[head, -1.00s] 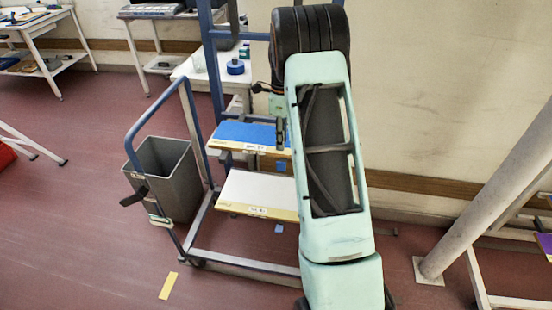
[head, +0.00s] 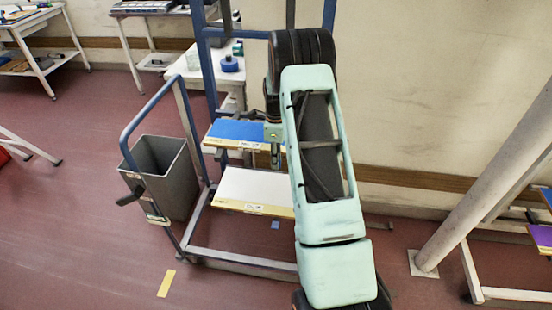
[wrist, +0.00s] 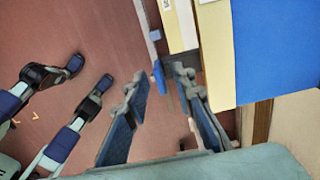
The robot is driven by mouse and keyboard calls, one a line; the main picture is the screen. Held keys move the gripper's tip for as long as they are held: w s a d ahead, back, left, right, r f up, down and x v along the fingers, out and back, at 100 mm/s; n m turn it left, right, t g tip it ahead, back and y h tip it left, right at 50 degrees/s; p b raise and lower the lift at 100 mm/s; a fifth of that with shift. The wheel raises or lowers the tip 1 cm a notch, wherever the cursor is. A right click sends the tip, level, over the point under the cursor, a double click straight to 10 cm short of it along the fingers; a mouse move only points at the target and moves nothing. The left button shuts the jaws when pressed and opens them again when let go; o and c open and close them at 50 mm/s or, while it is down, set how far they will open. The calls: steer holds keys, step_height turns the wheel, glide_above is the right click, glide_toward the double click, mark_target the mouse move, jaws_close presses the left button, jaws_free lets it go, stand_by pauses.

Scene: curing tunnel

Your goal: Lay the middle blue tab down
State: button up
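A small blue tab (wrist: 158,76) shows in the wrist view, between and just beyond the fingertips of my gripper (wrist: 155,82). The gripper is open with nothing between its fingers; I cannot tell how far the tab is from them. In the head view, my gripper (head: 275,160) hangs beside the front of the rack's shelves, partly covered by my arm. A small blue square (head: 275,225) shows below the white shelf. I cannot tell which blue piece in the head view matches the wrist one, and others may be hidden behind my arm.
The blue-topped shelf (head: 236,130) and white shelf (head: 255,186) have yellow front edges. The blue rack frame (head: 212,75) stands around them. A grey bin (head: 168,180) is at left, and a slanted grey post (head: 480,205) at right. Floor in front is clear.

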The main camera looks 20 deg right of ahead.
jaws_close()
steer(key=shift+f+b, duration=0.1)
steer(key=shift+b, duration=0.35)
steer(key=s+a+f+t+h+b, duration=0.1)
steer(key=t+h+b, duration=0.4)
steer(key=b, duration=1.2)
steer(key=s+a+f+t+h+b, duration=0.1)
steer(key=t+b, duration=0.8)
steer(key=b, duration=0.9)
step_height(320, 180, down, 2)
steer(key=s+h, duration=0.1)
steer(key=h, duration=0.2)
steer(key=shift+s+a+f+h, duration=0.25)
steer(key=shift+s+h, duration=0.05)
steer(key=shift+h, duration=0.1)
steer(key=shift+t+b, duration=0.5)
steer(key=shift+b, duration=0.1)
steer(key=shift+r, duration=0.2)
steer(key=shift+o, duration=0.4)
jaws_free()
